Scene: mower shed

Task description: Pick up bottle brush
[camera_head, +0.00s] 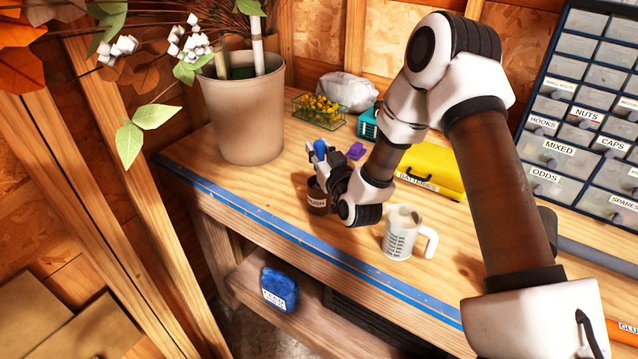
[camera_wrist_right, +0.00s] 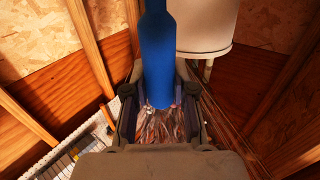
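The bottle brush shows in the wrist view as a blue handle (camera_wrist_right: 157,45) with pale, tangled bristles below it. In the head view a small blue part of the brush (camera_head: 321,150) shows at my right gripper (camera_head: 322,165). The gripper's two fingers lie close on both sides of the handle, with no clear gap, so it looks shut on it. A brown jar (camera_head: 317,197) with a partly hidden white label stands on the bench just below the gripper. Whether the bristles are inside the jar is hidden. My left gripper is not in view.
A white printed mug (camera_head: 399,235) stands close to the right of my gripper. Behind are a yellow battery case (camera_head: 430,172), a purple item (camera_head: 356,151) and a wire basket of yellow items (camera_head: 320,110). A large plant pot (camera_head: 245,115) stands left. The bench front is clear.

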